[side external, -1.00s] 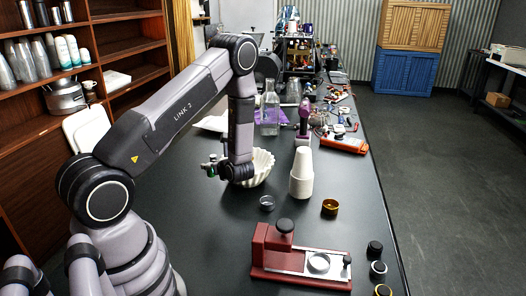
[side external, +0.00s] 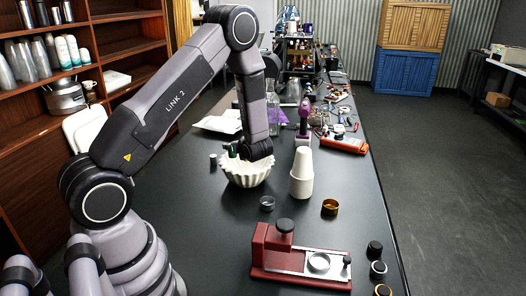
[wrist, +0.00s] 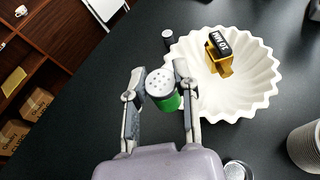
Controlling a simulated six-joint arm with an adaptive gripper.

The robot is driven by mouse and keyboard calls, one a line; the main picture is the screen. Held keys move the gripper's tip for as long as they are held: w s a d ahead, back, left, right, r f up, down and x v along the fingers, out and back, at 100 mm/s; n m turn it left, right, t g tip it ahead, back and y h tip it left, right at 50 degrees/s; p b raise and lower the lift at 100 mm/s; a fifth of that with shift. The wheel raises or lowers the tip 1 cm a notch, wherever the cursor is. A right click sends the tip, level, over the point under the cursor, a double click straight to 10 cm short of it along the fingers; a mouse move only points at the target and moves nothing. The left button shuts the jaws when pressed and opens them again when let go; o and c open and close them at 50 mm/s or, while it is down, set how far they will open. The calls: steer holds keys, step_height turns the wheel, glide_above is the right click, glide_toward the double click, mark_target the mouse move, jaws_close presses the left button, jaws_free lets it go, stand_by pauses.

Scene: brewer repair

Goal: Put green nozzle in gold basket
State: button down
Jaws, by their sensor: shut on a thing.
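The green nozzle (wrist: 165,90) has a pale perforated face and sits between the fingertips of my gripper (wrist: 158,88) in the wrist view. My gripper is shut on it. In the side view my gripper (side external: 236,150) is at the white fluted bowl, mostly hidden behind my arm, and a bit of green shows there. The gold basket (side external: 330,207) is a small open ring-like cup on the black table, right of the paper cups and apart from my gripper.
The white fluted bowl (side external: 247,175) holds a yellow and black part (wrist: 220,52). Stacked paper cups (side external: 302,172) stand between the bowl and the gold basket. A silver basket (side external: 267,203) and a red fixture (side external: 300,260) are nearer. A small dark cylinder (wrist: 168,35) stands beside the bowl.

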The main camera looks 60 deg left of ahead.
steer(key=w+d+m+t+h, duration=0.2)
steer(key=w+d+m+t, duration=0.2)
steer(key=w+d, duration=0.75)
steer(key=m+t+h, duration=0.2)
steer(key=m+t, duration=0.2)
glide_above(330, 207)
step_height(330, 207, down, 3)
steer(key=shift+s+d+f, duration=0.15)
steer(key=shift+f, duration=1.9)
steer(key=shift+s+d+f, duration=0.1)
steer(key=shift+s+f, duration=0.05)
steer(key=shift+f, duration=1.95)
steer(key=shift+s+d+f, duration=0.15)
steer(key=shift+f, duration=1.9)
steer(key=c, duration=0.8)
jaws_free()
